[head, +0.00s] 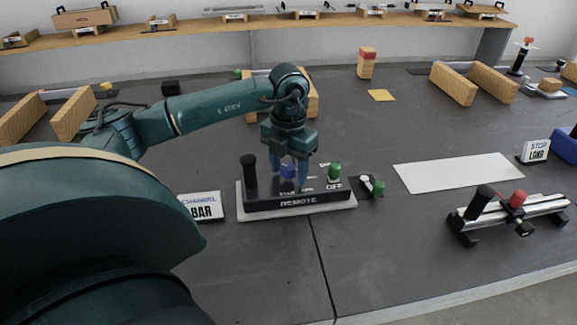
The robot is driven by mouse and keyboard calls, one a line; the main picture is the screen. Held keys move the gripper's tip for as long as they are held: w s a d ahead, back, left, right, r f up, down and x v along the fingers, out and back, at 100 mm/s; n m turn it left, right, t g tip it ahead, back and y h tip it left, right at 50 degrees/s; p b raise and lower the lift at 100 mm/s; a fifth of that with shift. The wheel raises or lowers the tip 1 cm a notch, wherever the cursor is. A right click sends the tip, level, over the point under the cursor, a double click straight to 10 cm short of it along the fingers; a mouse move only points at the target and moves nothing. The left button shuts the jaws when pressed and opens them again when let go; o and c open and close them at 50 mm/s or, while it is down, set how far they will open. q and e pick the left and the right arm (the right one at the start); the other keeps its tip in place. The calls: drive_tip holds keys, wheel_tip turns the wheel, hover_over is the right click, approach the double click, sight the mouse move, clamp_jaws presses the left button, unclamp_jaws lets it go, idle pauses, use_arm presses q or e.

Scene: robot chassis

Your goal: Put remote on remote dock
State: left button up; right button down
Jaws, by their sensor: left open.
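A black block labelled REMOTE (299,199) sits on a thin pale base plate (243,215) at the middle of the table. It carries a black upright handle (249,171), a blue knob (288,171) and a green knob (334,171). I cannot tell whether the base plate is the dock. My left gripper (289,178) points straight down over the block, open, with its fingers around or just beside the blue knob. The fingers hide part of the block's top. My right gripper does not show.
A sign (201,207) stands left of the block. A small device with a green end (373,186) lies close on its right. A white sheet (458,172) and a rail with black and red knobs (510,212) lie farther right. The front table is clear.

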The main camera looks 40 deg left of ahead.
sight(289, 167)
use_arm(q)
drive_tip(key=shift+r, duration=0.1)
wheel_tip(289, 167, up, 12)
drive_tip(key=p, duration=0.1)
idle(0.4)
idle(0.5)
